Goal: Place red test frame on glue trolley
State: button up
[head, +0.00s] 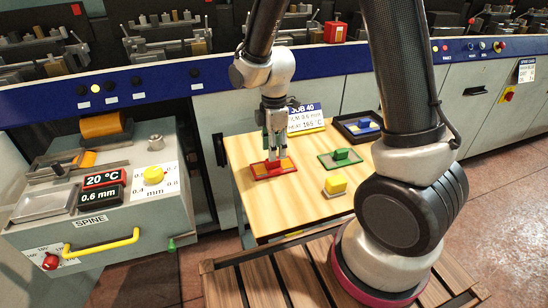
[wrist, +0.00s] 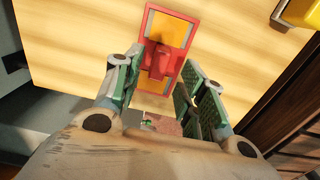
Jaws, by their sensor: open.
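The red test frame (head: 289,168) lies flat on the light wooden table, toward its left side. It has a red border, orange panels and a raised red middle block. My gripper (head: 273,154) points down at it. In the wrist view the frame (wrist: 174,78) shows ahead of and between the spread green fingers of my gripper (wrist: 158,86); whether they touch it cannot be told. A grey unit (head: 190,215) marked SPINE, with a yellow handle, stands left of the table; it looks like the glue trolley, but no such label is readable.
A green frame (head: 340,158) and a yellow block (head: 335,185) on a grey base sit on the table's right side. A black tray (head: 371,135) holds a blue piece. A job sign (head: 306,119) stands behind.

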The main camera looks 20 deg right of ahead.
jog(key=s+d+r+m+t, duration=0.1)
jog(key=s+d+r+m, duration=0.25)
jog(key=r, duration=0.55)
jog(key=s+d+r+m+t, duration=0.1)
jog(key=s+d+r+m, duration=0.3)
jog(key=r, duration=0.5)
jog(key=s+d+r+m+t, duration=0.1)
jog(key=s+d+r+m, duration=0.1)
jog(key=s+m, duration=0.3)
jog(key=s+d+r+m+t, duration=0.1)
jog(key=s+d+r+m, duration=0.2)
jog(key=s+d+m, duration=0.2)
jog(key=shift+s+r, duration=0.25)
jog(key=shift+s, duration=0.65)
jog(key=shift+m, duration=0.25)
jog(key=shift+c, duration=0.5)
